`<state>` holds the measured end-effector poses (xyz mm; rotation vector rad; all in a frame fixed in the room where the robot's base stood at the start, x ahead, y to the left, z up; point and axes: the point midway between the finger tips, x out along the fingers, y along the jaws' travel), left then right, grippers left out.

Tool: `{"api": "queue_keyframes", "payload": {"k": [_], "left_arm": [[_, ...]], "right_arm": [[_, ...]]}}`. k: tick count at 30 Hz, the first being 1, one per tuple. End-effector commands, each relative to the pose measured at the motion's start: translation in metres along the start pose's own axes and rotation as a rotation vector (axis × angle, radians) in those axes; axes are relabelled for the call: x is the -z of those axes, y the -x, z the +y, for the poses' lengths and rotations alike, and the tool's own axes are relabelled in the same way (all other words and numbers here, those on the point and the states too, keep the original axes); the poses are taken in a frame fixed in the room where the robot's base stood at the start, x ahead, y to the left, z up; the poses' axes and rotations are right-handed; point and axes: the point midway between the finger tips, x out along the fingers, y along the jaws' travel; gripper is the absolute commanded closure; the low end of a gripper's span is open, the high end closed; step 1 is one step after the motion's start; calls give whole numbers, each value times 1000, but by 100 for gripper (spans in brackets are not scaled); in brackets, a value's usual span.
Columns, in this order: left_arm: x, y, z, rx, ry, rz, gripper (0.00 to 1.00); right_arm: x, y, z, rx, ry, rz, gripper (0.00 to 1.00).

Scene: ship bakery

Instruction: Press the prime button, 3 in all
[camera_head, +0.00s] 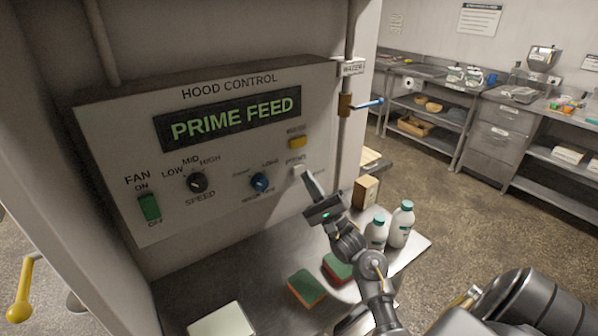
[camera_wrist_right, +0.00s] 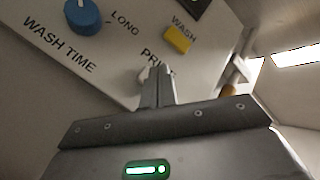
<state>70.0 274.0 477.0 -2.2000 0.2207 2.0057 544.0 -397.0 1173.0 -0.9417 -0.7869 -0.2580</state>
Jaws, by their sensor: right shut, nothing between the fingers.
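The hood control panel (camera_head: 225,205) fills the left of the head view, and its display (camera_head: 230,118) reads "PRIME FEED". The white prime button (camera_head: 297,169) is at the panel's lower right, under the yellow wash button (camera_head: 297,142). My right gripper (camera_head: 307,178) is shut and empty, its fingertips at the prime button. In the right wrist view the shut fingers (camera_wrist_right: 157,78) point at the prime button (camera_wrist_right: 143,73) and cover part of it and its label. I cannot tell whether they touch it. My left gripper is out of view.
The blue wash time knob (camera_head: 260,182) is left of the prime button. A blue-handled valve (camera_head: 368,103) is on a pipe to the right. A metal shelf below holds sponges (camera_head: 307,288), white bottles (camera_head: 400,225) and a small box (camera_head: 366,191).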

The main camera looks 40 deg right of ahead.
Motion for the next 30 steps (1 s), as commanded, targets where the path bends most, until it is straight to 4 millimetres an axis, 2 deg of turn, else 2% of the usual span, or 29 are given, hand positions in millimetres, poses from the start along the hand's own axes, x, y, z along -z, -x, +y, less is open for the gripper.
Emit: {"api": "queue_keyframes", "payload": {"k": [30], "left_arm": [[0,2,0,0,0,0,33]], "right_arm": [[6,-8,6,0,0,0,100]]}}
